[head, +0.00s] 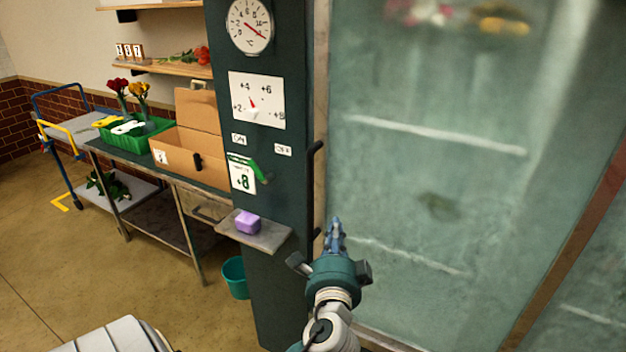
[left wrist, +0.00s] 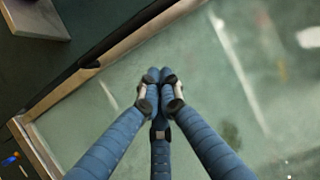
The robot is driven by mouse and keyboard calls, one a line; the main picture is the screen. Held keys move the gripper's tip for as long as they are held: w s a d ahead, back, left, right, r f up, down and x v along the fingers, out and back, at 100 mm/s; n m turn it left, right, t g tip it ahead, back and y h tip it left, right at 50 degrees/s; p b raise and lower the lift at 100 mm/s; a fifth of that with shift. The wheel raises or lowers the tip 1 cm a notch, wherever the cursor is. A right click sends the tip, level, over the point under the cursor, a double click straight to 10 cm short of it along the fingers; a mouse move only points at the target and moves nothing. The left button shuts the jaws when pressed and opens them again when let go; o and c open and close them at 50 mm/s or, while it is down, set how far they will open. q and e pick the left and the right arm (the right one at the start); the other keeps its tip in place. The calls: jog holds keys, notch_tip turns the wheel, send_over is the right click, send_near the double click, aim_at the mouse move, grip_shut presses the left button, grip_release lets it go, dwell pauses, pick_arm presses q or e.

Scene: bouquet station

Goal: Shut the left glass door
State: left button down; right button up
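The left glass door (head: 430,190) is a large, misted greenish pane with a pale frame edge at its left, beside the dark post. From these views I cannot tell whether it stands fully shut. A dark upright bar handle (head: 315,190) shows at the door's left edge. My left gripper (head: 335,222) is in front of the pane's lower left part, just right of the handle. In the left wrist view its blue fingers (left wrist: 160,76) meet at the tips with nothing seen between them, over the glass. I cannot tell whether they touch it. My right gripper is out of view.
The dark post (head: 270,195) carries dials and a small shelf (head: 265,236) with a purple block (head: 247,222). A teal bucket (head: 235,278) stands beside the post. A work table with a cardboard box (head: 190,150) and a cart (head: 75,125) stand at left.

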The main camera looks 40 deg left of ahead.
aim_at(311, 191)
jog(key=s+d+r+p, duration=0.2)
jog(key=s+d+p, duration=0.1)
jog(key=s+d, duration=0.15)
pick_arm(q)
jog(key=w+a+r, duration=0.2)
jog(key=w+a, duration=0.3)
jog(key=w, duration=0.2)
jog(key=s+a, duration=0.1)
jog(key=a, duration=0.1)
jog(key=s+a+p, duration=0.1)
jog(key=a, duration=0.1)
jog(key=s+a+p, duration=0.1)
jog(key=a, duration=0.1)
jog(key=shift+a, duration=0.1)
jog(key=shift+s+a, duration=0.1)
jog(key=shift+a, duration=0.05)
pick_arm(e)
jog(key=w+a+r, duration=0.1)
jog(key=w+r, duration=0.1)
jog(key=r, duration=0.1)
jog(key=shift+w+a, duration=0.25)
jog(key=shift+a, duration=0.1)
pick_arm(q)
jog(key=shift+r+n, duration=0.1)
jog(key=shift+n, duration=0.2)
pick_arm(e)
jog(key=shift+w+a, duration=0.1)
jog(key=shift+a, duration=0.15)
